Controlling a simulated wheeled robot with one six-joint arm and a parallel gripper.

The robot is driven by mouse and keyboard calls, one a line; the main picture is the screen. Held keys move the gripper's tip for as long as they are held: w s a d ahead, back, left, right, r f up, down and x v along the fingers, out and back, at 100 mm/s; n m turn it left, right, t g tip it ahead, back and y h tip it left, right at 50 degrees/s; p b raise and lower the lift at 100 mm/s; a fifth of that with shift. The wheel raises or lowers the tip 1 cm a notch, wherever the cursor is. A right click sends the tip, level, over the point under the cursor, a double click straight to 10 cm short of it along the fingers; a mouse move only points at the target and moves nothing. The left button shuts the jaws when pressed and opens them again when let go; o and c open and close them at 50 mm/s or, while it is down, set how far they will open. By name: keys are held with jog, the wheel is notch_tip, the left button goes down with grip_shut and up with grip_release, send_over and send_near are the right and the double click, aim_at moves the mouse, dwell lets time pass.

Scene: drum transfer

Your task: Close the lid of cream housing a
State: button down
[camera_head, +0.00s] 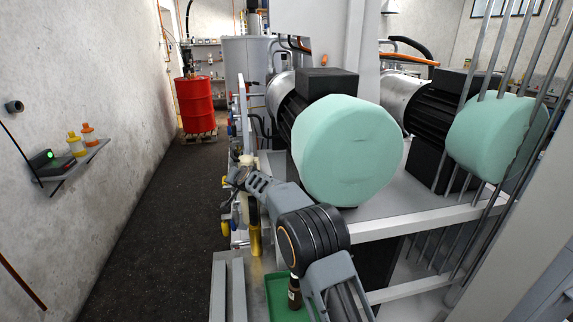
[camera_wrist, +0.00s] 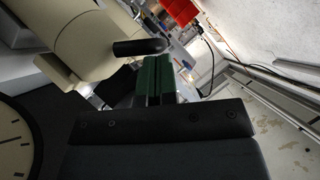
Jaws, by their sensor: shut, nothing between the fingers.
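A cream rounded housing (camera_wrist: 70,40) fills the upper left of the wrist view. A black rod-like handle (camera_wrist: 140,47) sticks out from it to the right, close to my fingertips. My gripper (camera_wrist: 166,80) shows green fingers side by side, shut and empty. The fingers lie just beyond the handle's lower side in the picture; I cannot tell whether they touch it. I cannot make out the lid's position or any letter on the housing. In the head view my wrist reaches toward the equipment's left side, and the fingertips are hidden there.
Motors with mint-green covers (camera_head: 347,150) stand right of my arm. A green tray (camera_head: 284,298) lies below it. A red drum (camera_head: 195,103) stands on a pallet at the back. The aisle floor (camera_head: 150,225) is clear. A dial gauge (camera_wrist: 14,150) shows at the wrist view's lower left.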

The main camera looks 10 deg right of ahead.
jog(key=shift+a+f+p, duration=0.1)
jog(key=shift+p, duration=0.25)
dwell(0.5)
